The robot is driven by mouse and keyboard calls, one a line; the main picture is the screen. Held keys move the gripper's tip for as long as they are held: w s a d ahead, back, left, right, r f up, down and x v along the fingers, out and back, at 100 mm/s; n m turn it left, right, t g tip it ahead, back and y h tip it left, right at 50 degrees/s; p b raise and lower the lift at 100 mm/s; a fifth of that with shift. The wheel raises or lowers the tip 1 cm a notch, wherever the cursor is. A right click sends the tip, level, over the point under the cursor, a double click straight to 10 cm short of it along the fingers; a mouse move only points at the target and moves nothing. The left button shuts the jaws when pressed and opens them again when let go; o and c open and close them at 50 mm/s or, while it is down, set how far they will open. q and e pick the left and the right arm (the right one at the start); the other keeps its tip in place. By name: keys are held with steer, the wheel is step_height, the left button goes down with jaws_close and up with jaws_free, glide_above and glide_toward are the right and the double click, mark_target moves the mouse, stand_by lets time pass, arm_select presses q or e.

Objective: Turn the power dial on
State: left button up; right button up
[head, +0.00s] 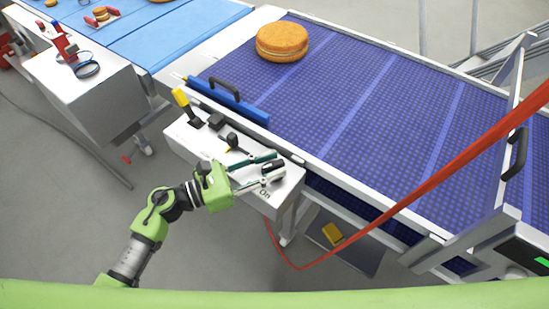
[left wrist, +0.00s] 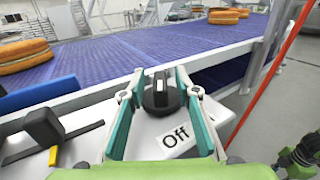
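The power dial (left wrist: 161,94) is a black round knob with a white mark on its far part in the left wrist view. It sits on a white control box. An "Off" label (left wrist: 175,135) lies on the near side of the dial in that view. An "On" label (head: 265,195) shows on the box in the head view. My left gripper (head: 278,168) is open, with its two teal fingers on either side of the dial. It also shows in the left wrist view (left wrist: 158,73). Contact with the knob cannot be told.
A yellow-and-black lever (head: 183,103) and a small black joystick (head: 232,140) stand on the same box. A blue conveyor belt (head: 370,110) carries a round filled cake (head: 282,42) behind it. A red cord (head: 400,200) crosses on the right.

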arm_select(q)
steer(key=shift+w+d, duration=0.2)
steer(key=shift+d, duration=0.3)
jaws_close()
